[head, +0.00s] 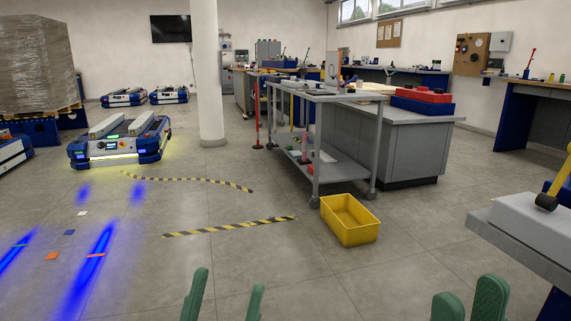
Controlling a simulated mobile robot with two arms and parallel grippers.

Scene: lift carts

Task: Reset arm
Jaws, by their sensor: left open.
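My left gripper (225,290) shows at the bottom edge as two green fingers set apart, open and empty above the grey floor. My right gripper (468,299) shows at the bottom right as two green fingers seen at a different angle. A narrow gap shows between them and nothing is visible in it. The arms behind both grippers are out of view. Neither gripper appears to touch anything.
A yellow bin (349,219) lies on the floor ahead, beside a wheeled grey cart (345,97). A grey-topped surface (520,232) juts in at the right, near my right gripper. A blue-and-white mobile robot (120,145) stands left. Striped tape (230,226) marks open floor.

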